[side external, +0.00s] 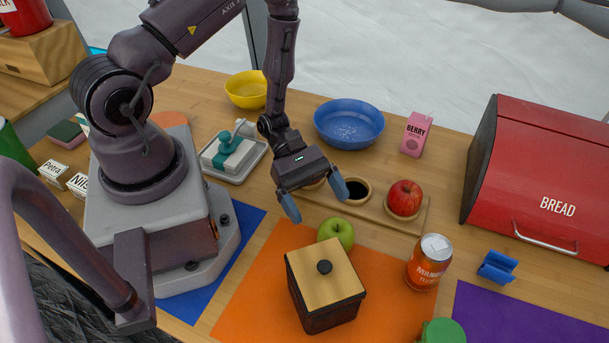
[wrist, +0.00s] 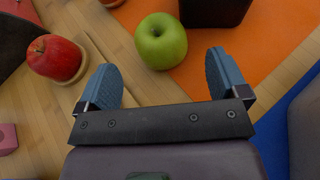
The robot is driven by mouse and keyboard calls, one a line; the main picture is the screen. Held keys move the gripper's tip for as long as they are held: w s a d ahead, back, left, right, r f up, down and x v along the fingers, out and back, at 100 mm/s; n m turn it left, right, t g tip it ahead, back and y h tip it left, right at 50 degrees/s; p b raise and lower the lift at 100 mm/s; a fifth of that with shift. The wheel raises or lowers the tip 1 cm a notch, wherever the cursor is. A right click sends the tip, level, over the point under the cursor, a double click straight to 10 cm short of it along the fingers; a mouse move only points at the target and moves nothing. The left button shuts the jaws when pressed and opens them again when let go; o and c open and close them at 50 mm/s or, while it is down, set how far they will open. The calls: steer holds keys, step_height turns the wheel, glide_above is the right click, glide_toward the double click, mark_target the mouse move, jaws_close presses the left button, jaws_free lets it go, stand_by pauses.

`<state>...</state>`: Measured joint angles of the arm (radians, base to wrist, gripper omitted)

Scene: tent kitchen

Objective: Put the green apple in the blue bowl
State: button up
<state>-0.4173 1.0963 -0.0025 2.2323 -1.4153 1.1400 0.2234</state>
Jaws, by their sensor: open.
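The green apple (side external: 336,233) sits on the orange mat's far edge, just behind a dark box with a wooden lid. In the wrist view the green apple (wrist: 161,41) lies ahead of the fingertips, apart from them. The blue bowl (side external: 349,123) stands toward the back of the table, and looks empty. My gripper (side external: 316,204) is open, with blue fingertips, above and a little behind the green apple in the side view. In the wrist view my gripper (wrist: 165,77) has nothing between its fingers.
The lidded box (side external: 325,285) stands close to the green apple. A red apple (side external: 404,198) sits in a wooden holder (side external: 378,213) with round holes. An orange can (side external: 428,262), a pink berry carton (side external: 417,134), a yellow bowl (side external: 246,89) and a red bread box (side external: 540,180) stand around.

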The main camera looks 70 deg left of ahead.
steer(key=v, duration=0.6)
steer(key=shift+s+a+r, duration=0.1)
steer(key=shift+a+r, duration=0.05)
steer(key=shift+a, duration=0.1)
steer(key=s+r+m+t+y, duration=0.1)
steer(key=r+m+y, duration=0.5)
steer(key=r, duration=0.8)
steer(key=s+r+m+t+y, duration=0.1)
steer(key=s+r+m+y, duration=0.2)
steer(key=r+m+y, duration=0.4)
step_height(320, 180, up, 7)
steer(key=m, duration=0.6)
steer(key=shift+s+d+m+t, duration=0.3)
steer(key=shift+s+t, duration=0.1)
steer(key=shift+o, duration=0.7)
steer(key=shift+s+r, duration=0.1)
steer(key=shift+r, duration=0.3)
